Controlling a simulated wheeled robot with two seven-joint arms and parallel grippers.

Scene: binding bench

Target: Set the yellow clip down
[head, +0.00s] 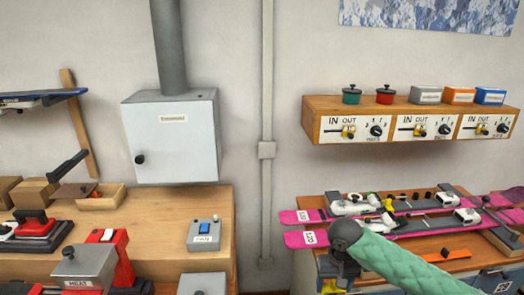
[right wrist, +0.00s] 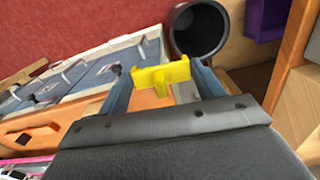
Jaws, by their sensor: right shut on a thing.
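The yellow clip (right wrist: 160,74) is held between the fingertips of my right gripper (right wrist: 165,82) in the right wrist view. The gripper is shut on it, and the clip appears clear of any surface. In the head view my right gripper (head: 335,274) hangs at the lower edge, in front of the right bench. A bit of yellow, likely the clip (head: 330,286), shows at its tip there. My left gripper is not in view.
Two pink skis (head: 320,237) with bindings lie on the right bench. An orange tool (head: 447,254) lies near its front. In the wrist view, a dark round bin (right wrist: 200,30) stands beyond the fingers, beside blue drawers (right wrist: 80,76). A grey box (head: 172,140) hangs above the left bench (head: 215,262).

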